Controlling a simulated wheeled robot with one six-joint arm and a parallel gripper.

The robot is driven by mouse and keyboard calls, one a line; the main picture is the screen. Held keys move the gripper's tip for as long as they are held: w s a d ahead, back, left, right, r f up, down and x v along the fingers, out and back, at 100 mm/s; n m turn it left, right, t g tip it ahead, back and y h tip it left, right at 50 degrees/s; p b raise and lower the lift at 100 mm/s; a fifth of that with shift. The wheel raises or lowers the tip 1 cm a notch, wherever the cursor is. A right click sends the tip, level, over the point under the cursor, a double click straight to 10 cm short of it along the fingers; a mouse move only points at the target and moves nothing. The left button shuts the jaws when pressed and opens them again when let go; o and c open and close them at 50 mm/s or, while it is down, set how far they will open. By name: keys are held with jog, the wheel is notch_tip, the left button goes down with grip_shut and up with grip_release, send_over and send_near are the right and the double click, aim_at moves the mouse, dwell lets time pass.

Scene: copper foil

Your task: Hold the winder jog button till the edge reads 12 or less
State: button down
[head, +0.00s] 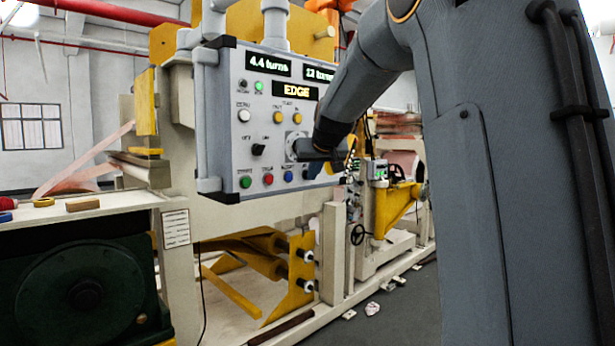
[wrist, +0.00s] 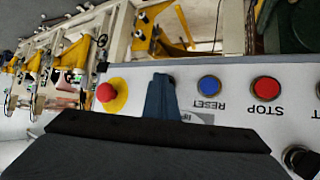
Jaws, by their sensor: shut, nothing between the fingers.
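The winder's grey control panel (head: 222,120) fills the middle of the head view. Its displays read "4.4 turns" (head: 268,64), what looks like "12 turns" (head: 319,74), and "EDGE" (head: 294,91) with no number legible. A white button (head: 244,115), two yellow buttons (head: 278,117), a black selector (head: 258,150) and a lower row with green (head: 246,181), red and blue buttons show. Their labels are too small to identify jog. My gripper (wrist: 160,85) is shut and empty at the panel's lower right, between the blue RESET button (wrist: 209,85) and the red mushroom button (wrist: 106,92). Contact cannot be told.
A red STOP button (wrist: 266,89) sits beside RESET. My arm covers the panel's right side. Pink copper foil (head: 85,172) runs in at the left. A bench (head: 90,207) with small objects stands left. A second machine (head: 390,200) stands behind right; scraps lie on the floor.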

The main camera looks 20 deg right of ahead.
jog(key=shift+s+d+b, duration=0.3)
jog(key=shift+s+b, duration=0.1)
jog(key=shift+s, duration=0.4)
jog(key=s, duration=0.1)
jog(key=s+d+b, duration=0.1)
jog(key=s, duration=0.1)
jog(key=s+b, duration=0.1)
jog(key=shift+s+d, duration=0.35)
dwell(0.4)
